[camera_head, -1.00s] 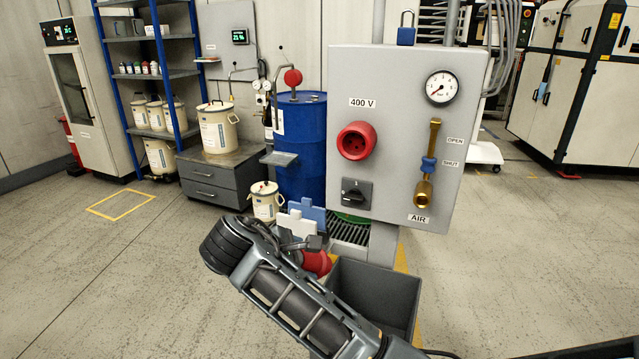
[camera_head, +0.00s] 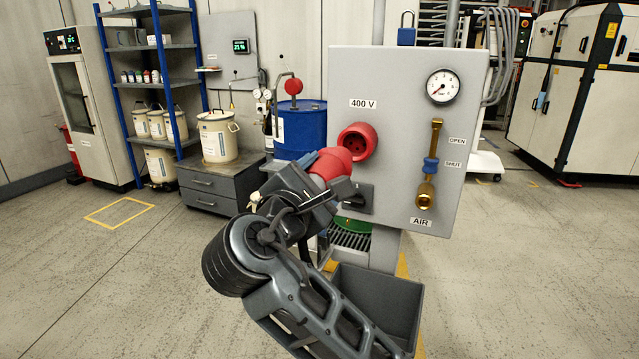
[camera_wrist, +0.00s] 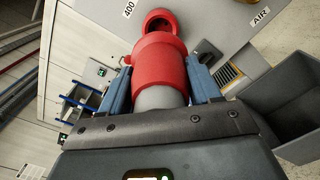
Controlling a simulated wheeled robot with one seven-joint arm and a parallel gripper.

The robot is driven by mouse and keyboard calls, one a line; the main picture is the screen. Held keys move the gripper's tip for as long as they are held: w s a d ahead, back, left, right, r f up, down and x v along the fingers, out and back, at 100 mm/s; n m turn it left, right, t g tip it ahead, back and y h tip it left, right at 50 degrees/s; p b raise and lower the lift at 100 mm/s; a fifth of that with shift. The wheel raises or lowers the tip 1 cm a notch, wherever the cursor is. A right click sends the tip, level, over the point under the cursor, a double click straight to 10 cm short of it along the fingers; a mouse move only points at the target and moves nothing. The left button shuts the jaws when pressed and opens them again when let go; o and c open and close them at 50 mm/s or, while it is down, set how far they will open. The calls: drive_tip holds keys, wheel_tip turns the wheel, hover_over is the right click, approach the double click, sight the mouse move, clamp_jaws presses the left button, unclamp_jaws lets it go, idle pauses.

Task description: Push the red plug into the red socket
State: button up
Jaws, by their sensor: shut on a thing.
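The red socket (camera_head: 357,141) sits on the front of the grey panel under the 400 V label, its opening facing out. The red plug (camera_head: 331,164) is held just in front of it, a little lower and to the left. My gripper (camera_head: 318,180) is shut on the plug. In the wrist view, the blue fingers of my gripper (camera_wrist: 161,88) lie on both sides of the plug (camera_wrist: 160,62), around its grey rear part. The socket (camera_wrist: 160,22) shows just beyond the plug's front end, partly hidden by it. I cannot tell whether they touch; no insertion shows.
The grey panel (camera_head: 405,80) also carries a black rotary switch (camera_head: 358,198) below the socket, a brass air valve (camera_head: 428,165) and a pressure gauge (camera_head: 442,87). A grey open bin (camera_head: 385,300) stands beneath. A blue drum (camera_head: 300,128) is behind, left of the panel.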

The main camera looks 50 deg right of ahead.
sight(341, 158)
drive_tip(key=shift+b+x, duration=1.05)
drive_tip(key=shift+x, duration=2)
drive_tip(key=shift+p, duration=0.4)
drive_tip(key=shift+w+d+p, duration=0.1)
drive_tip(key=shift+d+p, duration=0.2)
drive_tip(key=shift+d, duration=0.1)
drive_tip(key=shift+w+d+p, duration=0.1)
drive_tip(key=shift+d+p, duration=0.15)
drive_tip(key=shift+p, duration=0.6)
drive_tip(key=shift+x, duration=1.2)
drive_tip(key=shift+w+d+p, duration=0.25)
drive_tip(key=shift+d+p, duration=0.45)
drive_tip(key=shift+p, duration=0.2)
idle(1.2)
